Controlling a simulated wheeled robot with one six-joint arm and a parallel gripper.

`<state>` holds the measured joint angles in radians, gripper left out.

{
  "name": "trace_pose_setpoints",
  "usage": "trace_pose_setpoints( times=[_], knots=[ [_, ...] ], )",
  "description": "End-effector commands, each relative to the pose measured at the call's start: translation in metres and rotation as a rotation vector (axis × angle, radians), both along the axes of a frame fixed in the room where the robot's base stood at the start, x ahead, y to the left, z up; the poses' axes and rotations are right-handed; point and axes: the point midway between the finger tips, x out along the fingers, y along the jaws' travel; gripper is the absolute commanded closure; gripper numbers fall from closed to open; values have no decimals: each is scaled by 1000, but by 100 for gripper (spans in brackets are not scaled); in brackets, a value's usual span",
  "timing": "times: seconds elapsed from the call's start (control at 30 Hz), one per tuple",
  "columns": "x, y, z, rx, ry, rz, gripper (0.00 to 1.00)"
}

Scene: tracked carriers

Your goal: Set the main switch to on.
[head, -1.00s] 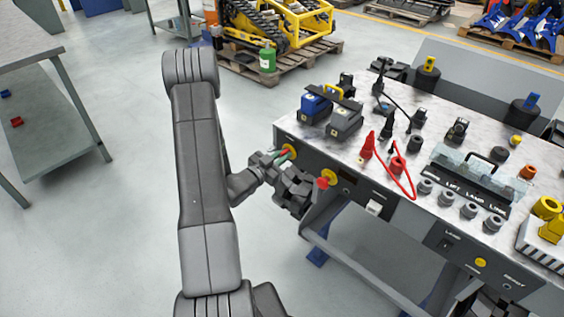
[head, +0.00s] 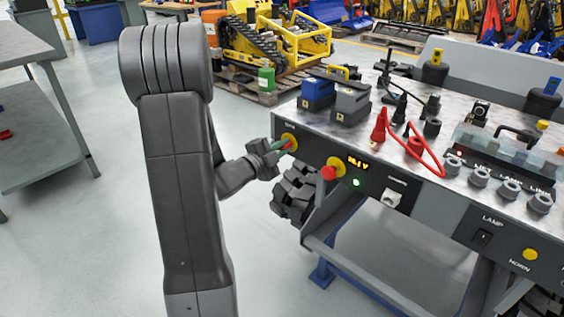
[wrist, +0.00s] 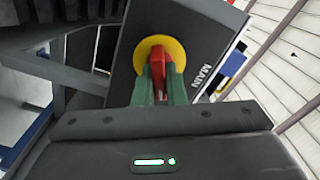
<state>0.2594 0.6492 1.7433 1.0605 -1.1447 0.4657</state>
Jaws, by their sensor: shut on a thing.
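The main switch is a red handle (wrist: 157,60) on a yellow round plate (wrist: 174,47), with the word MAIN beside it in the wrist view. In the head view its yellow plate (head: 289,138) is at the left end of the bench's front panel. My gripper (wrist: 159,82) has its green fingers on both sides of the red handle and is shut on it. The handle stands roughly upright in the wrist picture; its lower part is between the fingers. My gripper also shows in the head view (head: 282,147). A display (head: 358,163) reading about 16.1 V and a green lamp (head: 356,183) are lit.
A red mushroom button (head: 329,172) on a yellow plate sits just right of the switch. The bench top (head: 452,110) carries blue and grey batteries, red leads and several knobs. A grey table (head: 40,135) stands at left. Open floor lies between.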

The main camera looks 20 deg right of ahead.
Motion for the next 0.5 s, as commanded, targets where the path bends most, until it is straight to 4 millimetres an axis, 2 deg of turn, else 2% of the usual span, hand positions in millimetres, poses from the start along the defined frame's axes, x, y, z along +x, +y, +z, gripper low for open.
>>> trace_pose_setpoints(
  times=[0.03,0.5],
  knots=[
    [-1,-1,-7,14,-46,-2,100],
    [-1,-1,-6,144,-351,-1,100]
  ],
)
